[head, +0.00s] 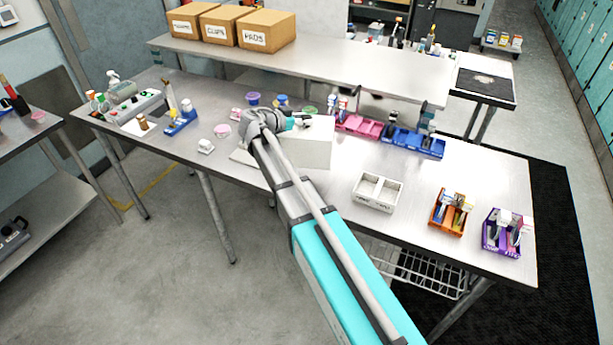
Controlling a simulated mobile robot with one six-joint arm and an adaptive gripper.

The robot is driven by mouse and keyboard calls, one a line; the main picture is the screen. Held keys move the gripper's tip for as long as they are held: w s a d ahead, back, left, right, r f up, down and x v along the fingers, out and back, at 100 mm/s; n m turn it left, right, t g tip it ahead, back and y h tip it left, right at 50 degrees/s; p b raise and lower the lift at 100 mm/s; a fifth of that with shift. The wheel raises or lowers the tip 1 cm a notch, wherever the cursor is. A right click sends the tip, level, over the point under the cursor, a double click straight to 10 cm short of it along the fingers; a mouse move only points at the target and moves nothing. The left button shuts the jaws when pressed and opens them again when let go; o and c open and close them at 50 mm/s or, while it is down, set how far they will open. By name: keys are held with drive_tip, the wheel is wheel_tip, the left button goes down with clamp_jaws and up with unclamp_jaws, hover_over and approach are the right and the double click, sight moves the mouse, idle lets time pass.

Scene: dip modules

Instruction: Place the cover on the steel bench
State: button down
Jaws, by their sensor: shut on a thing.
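The steel bench (330,195) runs across the middle of the head view, with a bare metal top. My gripper (305,120) is over the back middle of the bench, above a flat white panel (318,150). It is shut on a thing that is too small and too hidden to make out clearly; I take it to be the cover. I cannot tell whether the held thing touches anything below. A small round green item (309,110) shows close behind the gripper. My forearm hides part of the white panel.
A pink lid-like disc (222,130) and a purple cup (253,98) are left of the gripper. Pink bins (358,126), blue bins (412,142), a white tray (374,192), an orange caddy (451,212) and a purple caddy (507,232) stand to the right. A raised shelf (330,70) runs behind.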

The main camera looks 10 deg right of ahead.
sight(305, 135)
drive_tip(key=shift+s, duration=0.2)
drive_tip(key=s+r+n+t+p, duration=0.1)
drive_tip(key=s+r+p, duration=0.2)
drive_tip(key=s, duration=1.1)
drive_tip(key=shift+r+y+p, duration=0.3)
drive_tip(key=shift+r+p, duration=0.05)
drive_tip(key=shift+d, duration=0.1)
drive_tip(key=w+f+b, duration=0.1)
drive_tip(key=w, duration=0.2)
drive_tip(key=w+f+b, duration=0.1)
drive_tip(key=w, duration=0.1)
drive_tip(key=w+f+b, duration=0.2)
drive_tip(key=w, duration=0.1)
drive_tip(key=shift+w+f, duration=0.1)
drive_tip(key=shift+w, duration=0.2)
drive_tip(key=w+f+b, duration=0.4)
drive_tip(key=shift+f+b, duration=0.2)
drive_tip(key=shift+b, duration=0.1)
drive_tip(key=shift+w+d+f, duration=0.1)
drive_tip(key=shift+w+f, duration=0.15)
